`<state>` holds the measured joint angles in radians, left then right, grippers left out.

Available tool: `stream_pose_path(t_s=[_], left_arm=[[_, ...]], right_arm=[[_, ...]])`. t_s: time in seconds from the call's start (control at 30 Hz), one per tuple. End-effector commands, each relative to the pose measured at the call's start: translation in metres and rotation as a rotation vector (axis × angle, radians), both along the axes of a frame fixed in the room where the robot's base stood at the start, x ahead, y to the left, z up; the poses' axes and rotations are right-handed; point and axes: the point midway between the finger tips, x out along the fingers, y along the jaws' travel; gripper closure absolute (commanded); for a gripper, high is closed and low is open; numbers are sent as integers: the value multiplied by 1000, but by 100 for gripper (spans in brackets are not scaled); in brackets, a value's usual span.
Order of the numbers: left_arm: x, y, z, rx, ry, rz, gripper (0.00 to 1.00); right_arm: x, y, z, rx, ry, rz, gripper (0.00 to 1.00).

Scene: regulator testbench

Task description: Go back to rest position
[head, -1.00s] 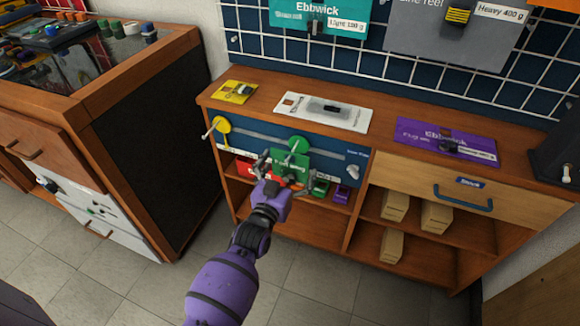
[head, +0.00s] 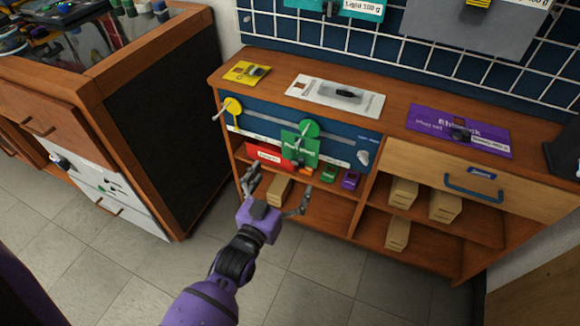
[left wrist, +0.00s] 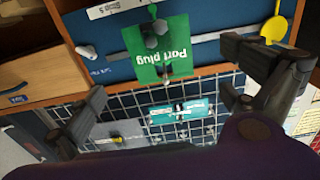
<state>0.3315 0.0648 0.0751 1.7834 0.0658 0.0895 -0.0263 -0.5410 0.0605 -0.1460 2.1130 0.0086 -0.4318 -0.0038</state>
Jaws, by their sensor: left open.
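My left gripper (head: 278,192) is open and empty in front of the wooden bench, below its blue regulator panel (head: 262,127). In the left wrist view the two fingers (left wrist: 165,75) stand wide apart. A green card lettered "Port plug" (head: 300,149) hangs on the blue panel beyond the gripper, and it also shows in the left wrist view (left wrist: 158,55), between the fingers but farther off. My right gripper is in neither current view.
The bench top (head: 398,103) bears a yellow card (head: 240,72), a white card (head: 310,88) and a purple card (head: 430,118). Cardboard boxes (head: 445,206) stand on the lower shelves. A dark-sided cabinet (head: 160,140) stands at left. The tiled floor (head: 330,275) is clear in front.

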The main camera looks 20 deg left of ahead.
Motion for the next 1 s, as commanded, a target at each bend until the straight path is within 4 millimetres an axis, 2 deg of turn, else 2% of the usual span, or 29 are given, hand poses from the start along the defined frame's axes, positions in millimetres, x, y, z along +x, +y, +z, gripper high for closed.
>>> stream_pose_path(t_s=[0.2, 0.3, 0.37, 0.47, 0.57, 0.73, 0.9, 1.0], left_arm=[[-8, 0, 0, -1, 3, 0, 0], [-8, -1, -8, -1, 41, -2, 0], [-10, -9, -15, -1, 87, -16, 0], [-44, -14, -23, 11, 218, -33, 0], [-90, -15, -30, 24, 347, -42, 0], [-183, -13, -29, 37, 562, -46, 0], [-271, -11, 2, 39, 726, -40, 0], [-309, -10, 30, 36, 776, -33, 0]], right_arm=[[0, 0, 0, 0, 0, 0, 77], [0, 0, -1, 1, -1, -1, 77], [-4, 1, -3, 3, 5, -1, 77], [-10, 3, 15, 7, 12, 2, 77], [-11, 4, 38, 9, 7, 4, 77], [-5, 6, 84, 14, -12, 7, 77], [21, 9, 144, 19, -73, 9, 77], [39, 12, 179, 22, -117, 13, 77]])
